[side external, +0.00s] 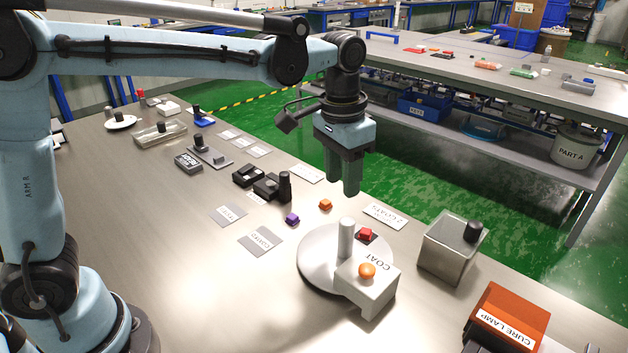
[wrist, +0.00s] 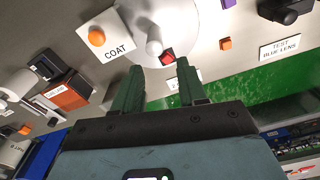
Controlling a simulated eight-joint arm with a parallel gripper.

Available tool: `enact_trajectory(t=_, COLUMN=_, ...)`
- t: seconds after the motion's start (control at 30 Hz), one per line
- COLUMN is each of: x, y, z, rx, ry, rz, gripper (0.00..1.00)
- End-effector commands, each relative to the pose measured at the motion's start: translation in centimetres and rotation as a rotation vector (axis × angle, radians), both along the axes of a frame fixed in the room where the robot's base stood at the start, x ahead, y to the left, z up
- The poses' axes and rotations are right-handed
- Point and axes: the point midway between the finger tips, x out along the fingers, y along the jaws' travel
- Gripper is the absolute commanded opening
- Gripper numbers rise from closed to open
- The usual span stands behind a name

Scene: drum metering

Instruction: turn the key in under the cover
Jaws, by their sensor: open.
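My gripper (side external: 342,187) is open and empty, pointing down above the table behind the round plate; its fingers also show in the wrist view (wrist: 158,90). I cannot pick out a key for certain. A small red block on a dark base (side external: 366,234) sits at the plate's edge, beside a white post (side external: 346,240); it shows just beyond the fingers in the wrist view (wrist: 168,58). A grey box with a black knob (side external: 447,247) stands right of the plate and may be the cover. I cannot see what is under it.
A box marked COAT (side external: 372,290) with an orange button overlaps the round plate (side external: 315,262). An orange block (side external: 325,204) and a purple block (side external: 292,219) lie nearby. An orange cure lamp (side external: 510,318) stands front right. Several knobbed items and cards lie left.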

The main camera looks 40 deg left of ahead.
Motion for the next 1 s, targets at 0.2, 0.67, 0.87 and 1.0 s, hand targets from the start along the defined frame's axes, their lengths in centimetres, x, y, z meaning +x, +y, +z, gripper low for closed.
enact_trajectory(t=0.2, x=1.0, y=-1.3, z=-0.7, rx=0.014, ry=0.051, rz=-0.023, gripper=0.41)
enact_trajectory(t=0.67, x=1.0, y=-1.3, z=-6.3, rx=0.014, ry=0.053, rz=-0.023, gripper=0.41)
enact_trajectory(t=0.87, x=1.0, y=-1.3, z=-9.7, rx=0.014, ry=0.053, rz=-0.023, gripper=0.41)
enact_trajectory(t=1.0, x=1.0, y=-1.3, z=-11.4, rx=0.014, ry=0.053, rz=-0.023, gripper=0.41)
